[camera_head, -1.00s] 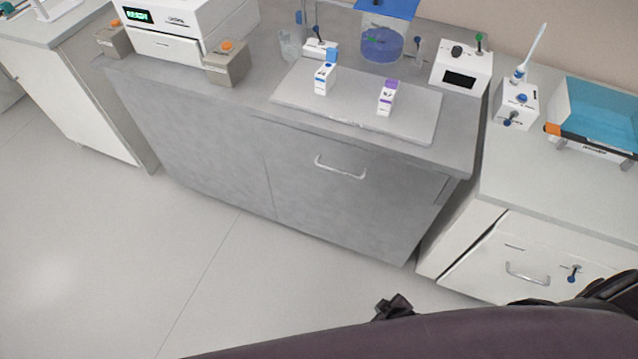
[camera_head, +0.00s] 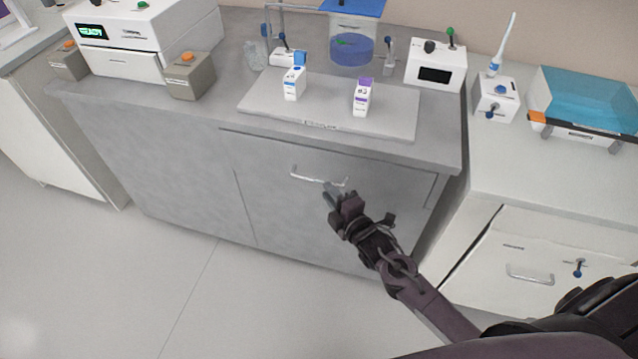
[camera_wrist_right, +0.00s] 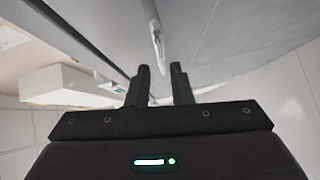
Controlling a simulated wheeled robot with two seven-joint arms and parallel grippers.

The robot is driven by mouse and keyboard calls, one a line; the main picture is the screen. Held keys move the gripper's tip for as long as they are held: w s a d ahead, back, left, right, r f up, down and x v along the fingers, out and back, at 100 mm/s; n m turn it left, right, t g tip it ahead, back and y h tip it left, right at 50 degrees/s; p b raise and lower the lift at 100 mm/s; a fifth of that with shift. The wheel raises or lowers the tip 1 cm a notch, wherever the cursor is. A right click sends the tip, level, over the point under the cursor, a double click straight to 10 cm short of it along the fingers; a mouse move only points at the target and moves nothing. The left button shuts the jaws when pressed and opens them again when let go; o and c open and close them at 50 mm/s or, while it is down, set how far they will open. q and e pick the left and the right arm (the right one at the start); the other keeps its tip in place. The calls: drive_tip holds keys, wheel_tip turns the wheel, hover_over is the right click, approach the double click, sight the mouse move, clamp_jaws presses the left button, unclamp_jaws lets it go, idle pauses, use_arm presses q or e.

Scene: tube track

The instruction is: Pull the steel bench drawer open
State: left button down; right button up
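The grey steel bench drawer front (camera_head: 285,207) sits in the right part of the bench's front and looks flush with it. Its pale bar handle (camera_head: 306,178) runs across near the top. My right gripper (camera_head: 331,190) is at the right part of the handle and hides some of it. In the right wrist view the fingers (camera_wrist_right: 160,72) stand apart. The handle (camera_wrist_right: 156,35) reaches down toward the gap between the fingertips, and I cannot tell whether it touches either finger. My left gripper is not in view.
On the grey bench top stand a white instrument (camera_head: 135,40), two small labelled boxes on a plate (camera_head: 260,108) and a blue-liquid vessel (camera_head: 352,48). A white cabinet (camera_head: 500,235) with its own handle is to the right. The floor (camera_head: 120,275) ahead is clear.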

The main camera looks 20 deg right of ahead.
sight(321, 183)
drive_tip(key=x, duration=0.6)
drive_tip(key=shift+c, duration=0.4)
clamp_jaws()
